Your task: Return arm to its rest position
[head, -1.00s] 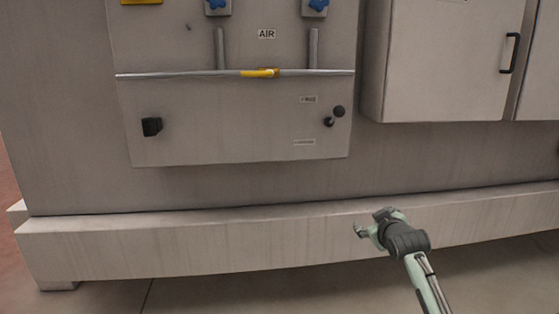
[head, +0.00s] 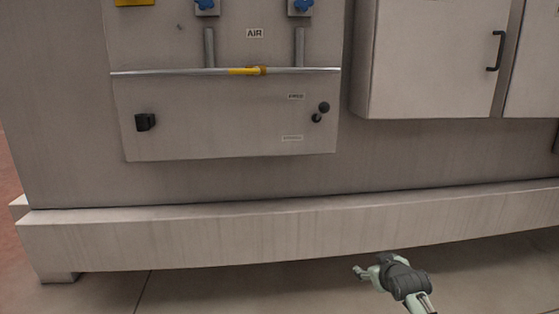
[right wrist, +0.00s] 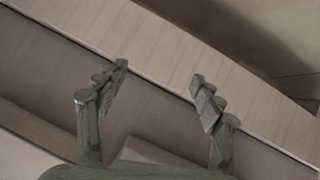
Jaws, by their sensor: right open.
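My right gripper (head: 362,272) is low at the bottom right of the head view, in front of the machine's base ledge and apart from it. In the right wrist view its two fingers (right wrist: 160,92) are spread wide with nothing between them. The ledge (right wrist: 215,75) runs diagonally behind the fingers there. My left gripper does not show in the head view.
The machine's base ledge (head: 200,237) spans the head view. The floor (head: 250,292) in front is clear.

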